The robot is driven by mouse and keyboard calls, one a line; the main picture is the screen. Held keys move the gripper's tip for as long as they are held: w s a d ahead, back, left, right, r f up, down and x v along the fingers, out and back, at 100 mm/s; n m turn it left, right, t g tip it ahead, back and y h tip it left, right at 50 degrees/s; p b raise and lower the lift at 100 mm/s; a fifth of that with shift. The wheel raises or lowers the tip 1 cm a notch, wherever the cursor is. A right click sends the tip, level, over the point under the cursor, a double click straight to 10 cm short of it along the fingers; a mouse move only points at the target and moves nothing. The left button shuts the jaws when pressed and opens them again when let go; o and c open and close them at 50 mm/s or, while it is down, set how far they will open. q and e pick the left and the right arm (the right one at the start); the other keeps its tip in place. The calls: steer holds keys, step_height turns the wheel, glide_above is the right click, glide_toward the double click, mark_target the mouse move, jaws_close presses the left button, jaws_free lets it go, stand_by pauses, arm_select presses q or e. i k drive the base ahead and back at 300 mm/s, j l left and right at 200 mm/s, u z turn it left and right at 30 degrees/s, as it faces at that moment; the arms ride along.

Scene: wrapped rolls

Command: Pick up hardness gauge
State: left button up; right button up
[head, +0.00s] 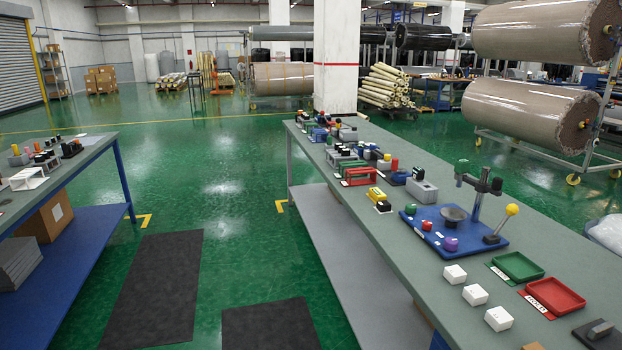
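I cannot tell for certain which item is the hardness gauge. A stand with a grey column and dark arm (477,187) stands on a blue base plate (470,243) on the right workbench. The plate also bears a dark round dish (454,214), a lever with a yellow ball (512,209), and small green, red and purple knobs. A dark block with a grey part (599,333) lies at the bench's lower right, cut by the picture edge. Neither of my grippers is in view.
The long right bench (400,250) also holds a green tray (519,266), a red tray (555,296), white blocks (475,295) and several small tools farther back. A left bench (90,160) stands opposite. Green floor with dark mats (157,290) lies between. Large wrapped rolls (530,110) are behind.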

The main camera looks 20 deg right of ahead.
mark_target(461, 166)
steer(key=i+z, duration=0.2)
steer(key=i, duration=0.55)
steer(key=i+j+z, duration=0.2)
steer(key=i, duration=0.5)
